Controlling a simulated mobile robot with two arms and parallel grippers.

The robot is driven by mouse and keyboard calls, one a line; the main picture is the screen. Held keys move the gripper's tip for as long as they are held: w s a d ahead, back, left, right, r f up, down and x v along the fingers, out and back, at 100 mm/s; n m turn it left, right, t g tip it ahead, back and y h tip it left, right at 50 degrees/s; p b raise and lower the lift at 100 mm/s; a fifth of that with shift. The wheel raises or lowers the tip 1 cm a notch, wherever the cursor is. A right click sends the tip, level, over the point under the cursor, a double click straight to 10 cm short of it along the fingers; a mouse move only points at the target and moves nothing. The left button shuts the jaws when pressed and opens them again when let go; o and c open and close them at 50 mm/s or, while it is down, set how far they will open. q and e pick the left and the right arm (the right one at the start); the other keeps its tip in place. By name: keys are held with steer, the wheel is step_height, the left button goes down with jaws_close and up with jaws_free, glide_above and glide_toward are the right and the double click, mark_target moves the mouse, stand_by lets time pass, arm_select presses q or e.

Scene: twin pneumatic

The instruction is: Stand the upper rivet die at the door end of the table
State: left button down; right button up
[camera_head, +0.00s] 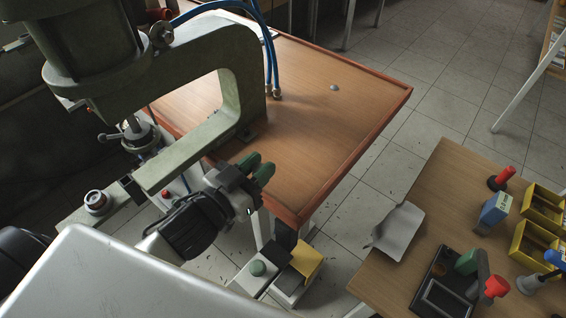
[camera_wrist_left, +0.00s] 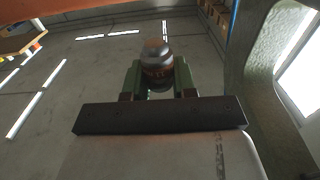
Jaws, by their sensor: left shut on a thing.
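My left gripper (camera_head: 258,168) has green fingers and is beside the near left edge of the wooden table (camera_head: 310,120), close to the press frame. In the left wrist view the gripper (camera_wrist_left: 158,78) is shut on a dark round metal piece with a rusty brown band, which I take for the upper rivet die (camera_wrist_left: 157,60). The die sticks out past the fingertips. In the head view I cannot make the die out between the fingers. My right gripper is not in view.
A green press (camera_head: 205,50) stands on the table's left part, with blue hoses (camera_head: 268,50) behind. A small grey round piece (camera_head: 334,87) lies near the far right. The tabletop's middle and right are otherwise clear. A second table (camera_head: 440,200) with bins stands at right.

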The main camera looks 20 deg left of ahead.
arm_select(q)
steer(key=w, duration=0.1)
steer(key=w+d+f, duration=0.1)
steer(key=shift+w, duration=0.3)
steer(key=shift+w+d+f, duration=0.1)
steer(key=shift+w, duration=0.1)
steer(key=shift+w+d+f, duration=0.1)
steer(key=shift+w+f, duration=0.1)
steer(key=shift+w, duration=0.1)
steer(key=shift+w+d+f, duration=0.2)
steer(key=shift+w+f, duration=0.2)
steer(key=shift+w, duration=0.1)
steer(key=shift+w+d+f, duration=0.15)
steer(key=shift+w+f, duration=0.25)
steer(key=shift+w, duration=0.05)
steer(key=shift+w+d+f, duration=0.1)
steer(key=shift+w+f, duration=0.15)
steer(key=shift+w, duration=0.05)
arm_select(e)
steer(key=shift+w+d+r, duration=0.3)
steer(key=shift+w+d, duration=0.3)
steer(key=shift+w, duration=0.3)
arm_select(q)
steer(key=shift+s+f, duration=0.1)
steer(key=c, duration=0.9)
jaws_free()
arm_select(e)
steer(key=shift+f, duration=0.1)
